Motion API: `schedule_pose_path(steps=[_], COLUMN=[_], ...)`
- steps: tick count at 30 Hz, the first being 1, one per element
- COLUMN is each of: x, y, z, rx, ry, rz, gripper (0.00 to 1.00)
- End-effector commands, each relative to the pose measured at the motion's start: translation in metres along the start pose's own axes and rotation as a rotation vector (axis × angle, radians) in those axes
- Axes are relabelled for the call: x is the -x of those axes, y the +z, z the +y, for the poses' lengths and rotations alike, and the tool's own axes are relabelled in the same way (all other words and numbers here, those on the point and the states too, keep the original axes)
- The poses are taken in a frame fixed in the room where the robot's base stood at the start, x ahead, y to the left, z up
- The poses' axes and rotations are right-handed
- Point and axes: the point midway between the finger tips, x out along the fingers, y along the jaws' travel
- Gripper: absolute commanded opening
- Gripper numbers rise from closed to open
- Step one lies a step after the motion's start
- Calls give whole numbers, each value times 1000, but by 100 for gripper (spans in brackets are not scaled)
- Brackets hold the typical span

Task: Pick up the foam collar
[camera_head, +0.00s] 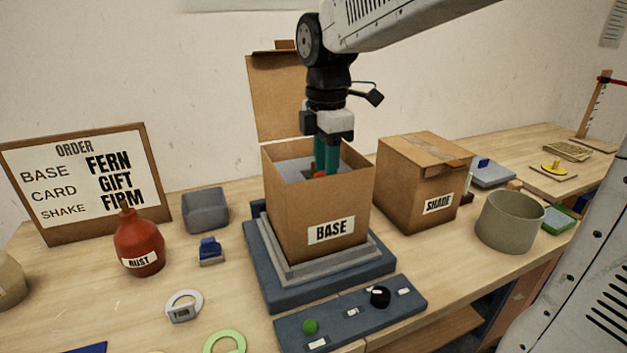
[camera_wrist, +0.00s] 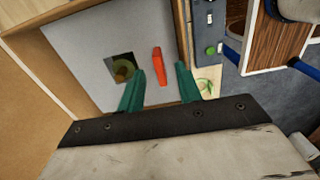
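The foam collar (camera_head: 292,168) appears to be the grey sheet inside the open cardboard box marked BASE (camera_head: 290,215). In the wrist view the collar (camera_wrist: 95,45) has a square hole with something round and brownish below it, and a red upright tab (camera_wrist: 158,66). My gripper (camera_head: 326,171) points down into the box mouth. In the wrist view its two teal fingers (camera_wrist: 160,72) stand apart, one on each side of the red tab. A gap shows between tab and fingers. Contact with the collar cannot be told.
The box stands on a blue-grey stand (camera_head: 262,285) with its lid flap up behind. A closed SHADE box (camera_head: 415,185) is at right, beside a grey-green cylinder (camera_head: 508,225). A red RUST bottle (camera_head: 137,245) and order sign (camera_head: 75,180) are left. A control panel (camera_head: 350,322) is in front.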

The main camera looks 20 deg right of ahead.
Motion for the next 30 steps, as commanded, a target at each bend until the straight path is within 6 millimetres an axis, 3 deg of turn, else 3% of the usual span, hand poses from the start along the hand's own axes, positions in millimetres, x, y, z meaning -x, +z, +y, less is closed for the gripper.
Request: schedule_pose_path(steps=[9,13,30], x=[-7,-7,-7], y=[0,0,0], z=[0,0,0], rx=[-1,-1,-1], ry=[2,2,2], rz=[0,0,0], gripper=[35,0,0])
